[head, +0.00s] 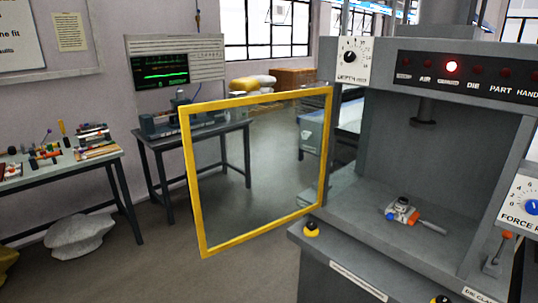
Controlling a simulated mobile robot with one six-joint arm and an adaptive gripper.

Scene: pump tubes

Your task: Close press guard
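The press guard (195,188) is a clear panel in a yellow frame. It stands swung open to the left of the press (350,195), with its right edge at the press's left side. The press opening is uncovered. Inside, a ram (424,118) hangs above the bed, and a small metal and orange part (403,212) lies on the bed below it. My gripper is not in view.
A red lamp (452,66) glows on the press panel. Yellow-and-black buttons (311,229) sit on the front ledge. A table with a monitor (160,70) stands behind the guard, and a cluttered bench (60,178) is at the left. Floor before the guard is clear.

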